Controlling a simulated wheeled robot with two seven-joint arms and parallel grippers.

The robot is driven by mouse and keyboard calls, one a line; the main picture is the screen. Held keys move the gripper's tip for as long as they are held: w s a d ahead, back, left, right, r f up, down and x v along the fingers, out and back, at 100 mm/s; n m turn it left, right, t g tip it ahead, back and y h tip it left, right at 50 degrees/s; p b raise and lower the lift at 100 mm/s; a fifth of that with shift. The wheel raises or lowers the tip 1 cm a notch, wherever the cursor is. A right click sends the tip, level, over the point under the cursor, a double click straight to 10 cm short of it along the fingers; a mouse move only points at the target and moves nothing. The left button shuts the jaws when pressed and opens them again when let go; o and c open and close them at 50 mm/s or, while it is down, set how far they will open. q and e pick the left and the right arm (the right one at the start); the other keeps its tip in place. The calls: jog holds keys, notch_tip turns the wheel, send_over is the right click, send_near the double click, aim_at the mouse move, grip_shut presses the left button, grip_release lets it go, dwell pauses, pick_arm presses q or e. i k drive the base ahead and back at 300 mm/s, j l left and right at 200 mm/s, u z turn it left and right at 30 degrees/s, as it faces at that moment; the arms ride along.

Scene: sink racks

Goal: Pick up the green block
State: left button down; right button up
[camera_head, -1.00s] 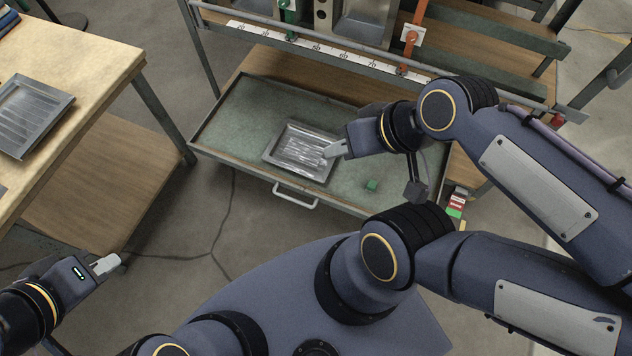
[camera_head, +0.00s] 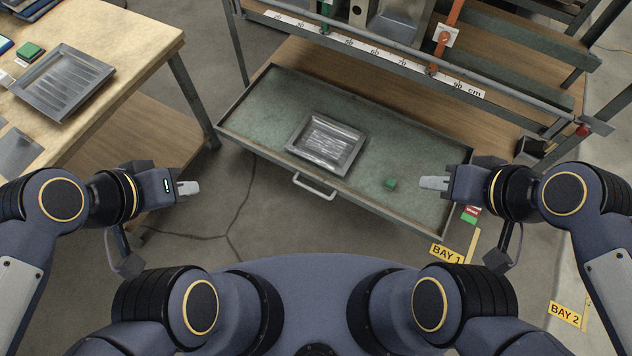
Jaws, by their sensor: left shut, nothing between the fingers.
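A small green block (camera_head: 390,183) lies on the green-grey bottom of the open drawer (camera_head: 265,112), right of a metal tray (camera_head: 303,148) and apart from it. Another green block (camera_head: 30,50) lies on the wooden table at the upper left. My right gripper (camera_head: 432,183) is just right of the drawer's block in the picture, with a gap between them. Its fingers overlap from this angle, so their opening is unclear. My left gripper (camera_head: 188,188) is shut and empty, left of the drawer and in front of the table.
A similar metal tray (camera_head: 62,82) lies on the wooden table (camera_head: 125,30). The drawer handle (camera_head: 314,187) sticks out at the front. A rack with a centimetre scale (camera_head: 375,55) stands behind the drawer. A yellow BAY 1 label (camera_head: 446,253) is on the floor.

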aim_at(390, 184)
jog(key=k, duration=0.95)
